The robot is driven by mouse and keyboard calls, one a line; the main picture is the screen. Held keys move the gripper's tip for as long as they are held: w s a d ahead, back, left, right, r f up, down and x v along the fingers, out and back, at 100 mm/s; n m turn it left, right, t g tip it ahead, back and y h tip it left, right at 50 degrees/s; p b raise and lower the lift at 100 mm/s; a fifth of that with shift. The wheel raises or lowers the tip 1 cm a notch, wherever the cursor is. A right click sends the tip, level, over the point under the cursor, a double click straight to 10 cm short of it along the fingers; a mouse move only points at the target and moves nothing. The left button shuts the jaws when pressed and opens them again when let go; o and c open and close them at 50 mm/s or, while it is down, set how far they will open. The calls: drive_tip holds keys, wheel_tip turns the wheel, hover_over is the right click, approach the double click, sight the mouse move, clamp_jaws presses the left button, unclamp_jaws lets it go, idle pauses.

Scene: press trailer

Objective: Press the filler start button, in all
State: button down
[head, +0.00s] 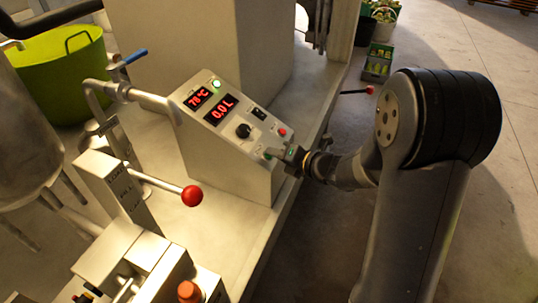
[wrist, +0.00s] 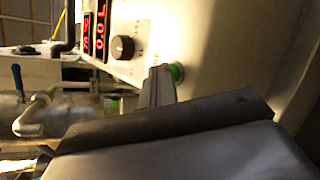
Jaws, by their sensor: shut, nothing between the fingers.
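The filler's sloped control panel (head: 232,122) is in the middle of the head view. A small green button (head: 267,155) sits near its lower edge; it also shows in the wrist view (wrist: 178,72), partly behind my fingertips. Its label is not readable. My gripper (head: 276,152) is shut and empty, with its fingertips right at the green button. In the wrist view my shut fingers (wrist: 158,84) overlap the button's left side. I cannot tell whether they touch it or press it in.
The panel carries a temperature display (head: 198,98), a volume display reading 0.0 L (head: 221,109), a black knob (head: 243,131), a red button (head: 282,131) and a lit green lamp (head: 215,84). A red-ball lever (head: 191,196) stands left.

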idle(0.4)
drive_tip(key=shift+s+d+r+p, duration=0.15)
drive_tip(key=shift+d+r+p, duration=0.15)
drive_tip(key=shift+r+p, duration=0.35)
drive_tip(key=r+p, duration=0.1)
drive_tip(key=d+r+p, duration=0.1)
drive_tip(key=r+p, duration=0.1)
drive_tip(key=d+r+p, duration=0.1)
drive_tip(key=shift+s+d+r, duration=0.1)
drive_tip(key=shift+s+r, duration=0.1)
drive_tip(key=shift+s, duration=0.2)
drive_tip(key=shift+f, duration=0.1)
idle(0.5)
drive_tip(key=shift+s+d+r+p, duration=0.1)
drive_tip(key=shift+d+r+p, duration=0.2)
drive_tip(key=shift+r+p, duration=0.3)
drive_tip(key=shift+s+d+r+p, duration=0.1)
drive_tip(key=shift+d+r+p, duration=0.15)
drive_tip(key=shift+r+p, duration=0.35)
drive_tip(key=shift+s+d+r+p, duration=0.1)
drive_tip(key=shift+d+r+p, duration=0.2)
drive_tip(key=shift+r+p, duration=0.3)
